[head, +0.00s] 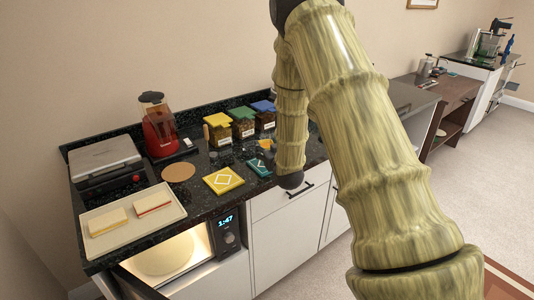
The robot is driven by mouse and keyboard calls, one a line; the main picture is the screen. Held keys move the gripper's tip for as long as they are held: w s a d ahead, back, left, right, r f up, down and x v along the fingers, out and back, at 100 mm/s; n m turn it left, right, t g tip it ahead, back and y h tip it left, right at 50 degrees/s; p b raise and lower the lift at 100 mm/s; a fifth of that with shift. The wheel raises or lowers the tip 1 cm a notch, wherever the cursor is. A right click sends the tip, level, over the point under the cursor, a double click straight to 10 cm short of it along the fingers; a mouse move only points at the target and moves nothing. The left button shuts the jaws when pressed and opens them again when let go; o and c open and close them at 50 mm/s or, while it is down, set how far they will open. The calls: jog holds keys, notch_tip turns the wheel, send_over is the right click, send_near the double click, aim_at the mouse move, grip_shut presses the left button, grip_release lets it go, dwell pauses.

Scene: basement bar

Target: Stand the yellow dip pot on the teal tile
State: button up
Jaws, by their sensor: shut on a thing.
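The teal tile (258,167) lies flat on the dark speckled counter, right of a yellow tile (223,180) with a white diamond. Its visible top looks bare. A small orange-yellow thing (265,143) shows behind the teal tile, close to my arm's left side; it may be the yellow dip pot, but it is too small to tell. My arm comes down across the middle of the head view and its lower part bends over the counter's front edge. My gripper's fingers are hidden behind the arm, so what they hold does not show.
Jars with yellow (217,119), green (242,113) and blue lids stand at the back. A red blender (158,130), a press (104,161), a round cork mat (179,172) and a tray (150,222) with two blocks are left. An open lit microwave (165,258) sits below.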

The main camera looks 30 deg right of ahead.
jog(key=shift+w+d+r, duration=0.1)
jog(key=shift+w+d, duration=0.05)
jog(key=shift+w, duration=0.15)
jog(key=shift+w+f, duration=0.1)
jog(key=shift+f, duration=0.15)
jog(key=shift+f+p, duration=0.8)
jog(key=shift+f, duration=0.75)
jog(key=shift+f, duration=0.15)
jog(key=o, duration=1.2)
jog(key=shift+c, duration=0.2)
